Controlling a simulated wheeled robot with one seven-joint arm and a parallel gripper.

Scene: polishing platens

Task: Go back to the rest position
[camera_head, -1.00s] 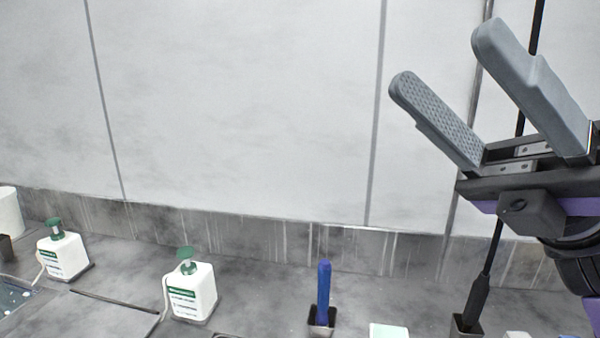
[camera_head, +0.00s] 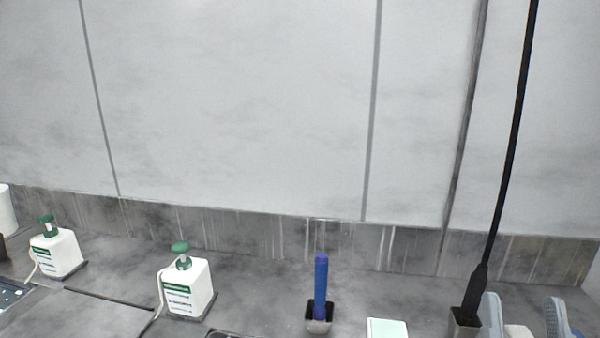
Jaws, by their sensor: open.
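My gripper (camera_head: 524,309) is at the bottom right corner of the head view. Only the tips of its two grey fingers show, pointing up and set well apart. They are open, with no object held between the tips. The left fingertip shows right beside the dark holder of a black rod. The rest of my gripper and my arm are below the picture edge and hidden.
A black upright rod (camera_head: 513,130) stands in a holder (camera_head: 464,324). A blue-handled tool (camera_head: 321,286) stands in a small cup (camera_head: 319,325). White pump bottles (camera_head: 186,290) (camera_head: 56,254) stand left. A pale block (camera_head: 387,329) lies between. The grey wall behind is bare.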

